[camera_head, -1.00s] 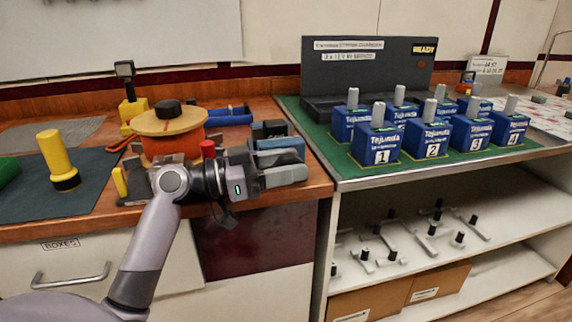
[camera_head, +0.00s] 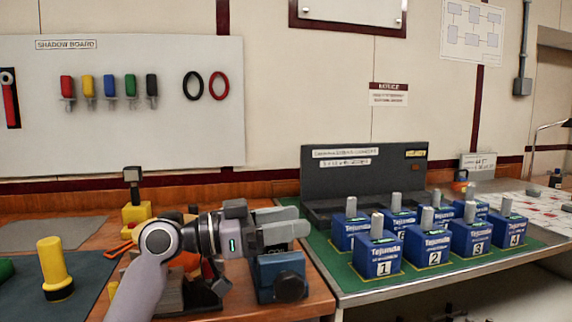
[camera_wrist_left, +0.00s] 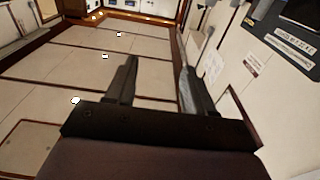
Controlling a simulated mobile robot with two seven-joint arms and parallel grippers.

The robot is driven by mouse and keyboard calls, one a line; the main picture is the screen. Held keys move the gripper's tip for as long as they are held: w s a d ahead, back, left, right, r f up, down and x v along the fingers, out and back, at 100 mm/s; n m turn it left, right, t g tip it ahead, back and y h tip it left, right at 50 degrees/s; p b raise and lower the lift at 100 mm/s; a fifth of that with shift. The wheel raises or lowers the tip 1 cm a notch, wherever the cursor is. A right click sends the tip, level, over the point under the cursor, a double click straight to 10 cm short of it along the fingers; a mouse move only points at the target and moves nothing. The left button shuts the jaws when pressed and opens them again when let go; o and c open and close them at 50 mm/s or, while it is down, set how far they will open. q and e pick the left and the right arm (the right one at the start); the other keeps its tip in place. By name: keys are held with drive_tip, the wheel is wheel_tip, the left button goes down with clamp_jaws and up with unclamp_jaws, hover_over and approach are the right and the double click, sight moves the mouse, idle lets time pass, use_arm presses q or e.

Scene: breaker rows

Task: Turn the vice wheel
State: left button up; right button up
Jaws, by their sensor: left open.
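A blue vice (camera_head: 268,270) stands on the front right corner of the wooden bench. A dark round wheel (camera_head: 291,287) is on its front face. My left gripper (camera_head: 302,221) is above the vice, pointing right, with its two fingers apart and nothing between them. It does not touch the wheel. In the left wrist view the fingers (camera_wrist_left: 157,65) are spread, with only wall panels beyond, and the vice does not show. My right gripper is not in view.
Several blue numbered breakers (camera_head: 377,255) with upright grey levers stand on the green mat to the right. An orange item is partly hidden behind my left arm. A shadow board (camera_head: 120,130) hangs behind.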

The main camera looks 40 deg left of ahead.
use_arm(q)
wheel_tip(320, 180, up, 9)
drive_tip(key=p, duration=0.1)
drive_tip(key=shift+f, duration=0.15)
idle(0.6)
